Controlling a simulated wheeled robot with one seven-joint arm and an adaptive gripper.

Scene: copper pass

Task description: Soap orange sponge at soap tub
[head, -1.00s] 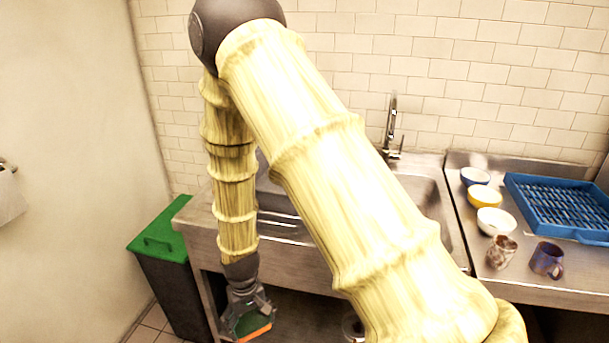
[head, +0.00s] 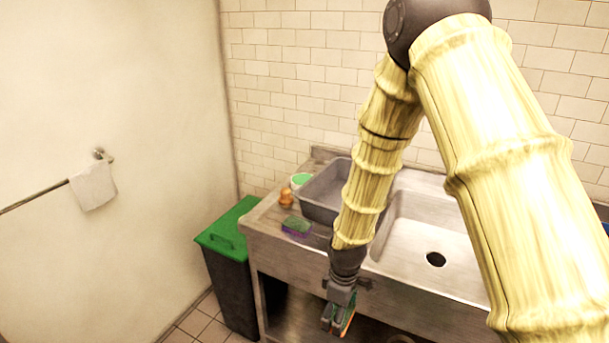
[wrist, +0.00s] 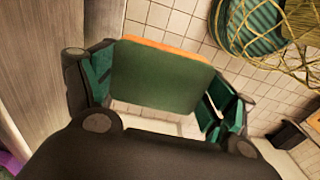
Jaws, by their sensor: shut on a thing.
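My gripper (head: 338,322) hangs low in front of the counter's front edge, shut on the orange sponge (head: 348,321). In the wrist view the sponge (wrist: 160,78) shows its dark green face and a thin orange edge, between the two green-padded fingers (wrist: 155,90). A small white tub with green contents (head: 300,180), which looks like the soap tub, stands at the back left of the counter, beside the grey basin. The sponge is well apart from this tub, lower and to its right.
A purple sponge with a green top (head: 297,227) and a small orange-brown item (head: 286,197) lie near the tub. A grey basin (head: 322,192) stands between tub and sink (head: 415,235). A green-lidded bin (head: 228,240) stands left of the counter.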

